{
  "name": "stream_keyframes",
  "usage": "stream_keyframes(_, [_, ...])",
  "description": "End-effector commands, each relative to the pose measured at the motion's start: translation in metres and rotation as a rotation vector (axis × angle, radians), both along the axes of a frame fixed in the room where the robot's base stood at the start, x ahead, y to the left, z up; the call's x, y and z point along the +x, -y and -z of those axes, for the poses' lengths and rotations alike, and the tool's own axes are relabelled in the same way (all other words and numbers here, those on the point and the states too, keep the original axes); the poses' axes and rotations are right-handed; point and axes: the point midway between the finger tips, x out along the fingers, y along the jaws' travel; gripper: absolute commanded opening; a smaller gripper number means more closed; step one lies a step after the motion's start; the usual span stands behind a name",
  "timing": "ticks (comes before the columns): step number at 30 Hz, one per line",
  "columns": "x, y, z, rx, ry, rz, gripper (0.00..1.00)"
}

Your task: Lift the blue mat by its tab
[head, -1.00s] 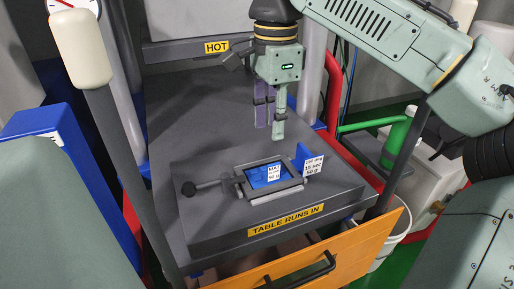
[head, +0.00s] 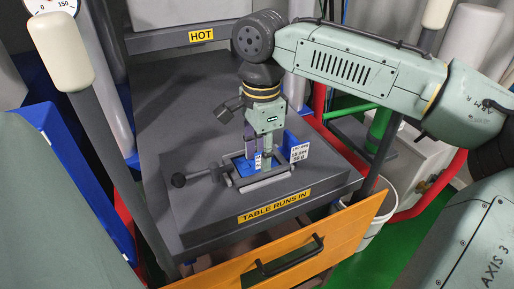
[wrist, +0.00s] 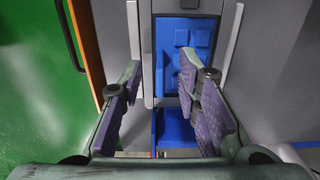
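The blue mat (head: 241,166) lies in a grey metal frame (head: 262,181) on the dark table. In the wrist view the mat (wrist: 186,58) shows raised blue pads inside the frame. A blue upright piece, which looks like its tab (head: 291,139), stands at the frame's right side behind a white label card; in the wrist view blue also shows between my fingers (wrist: 176,126). My gripper (head: 259,160) is low over the frame, pointing down. In the wrist view its two purple-padded fingers (wrist: 160,90) are apart, with no hold visible. The fingers hide part of the mat in the head view.
A black-knobbed handle (head: 179,180) sticks out left of the frame. The white label card (head: 299,152) stands at its right. An orange drawer front (head: 290,250) is below the table. Posts flank the table; the surface behind the frame is clear.

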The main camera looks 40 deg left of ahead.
Motion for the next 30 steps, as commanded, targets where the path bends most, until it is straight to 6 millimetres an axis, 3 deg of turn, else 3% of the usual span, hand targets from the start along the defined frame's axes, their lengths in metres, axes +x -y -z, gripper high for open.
stream_keyframes(2, [0.0000,-0.0001,-0.0001,0.000,0.000,0.000,0.30])
stream_keyframes(15, [0.0000,-0.0001,-0.0004,0.000,0.000,0.000,0.01])
stream_keyframes(30, [0.0001,-0.0002,-0.0006,0.001,0.000,0.000,0.00])
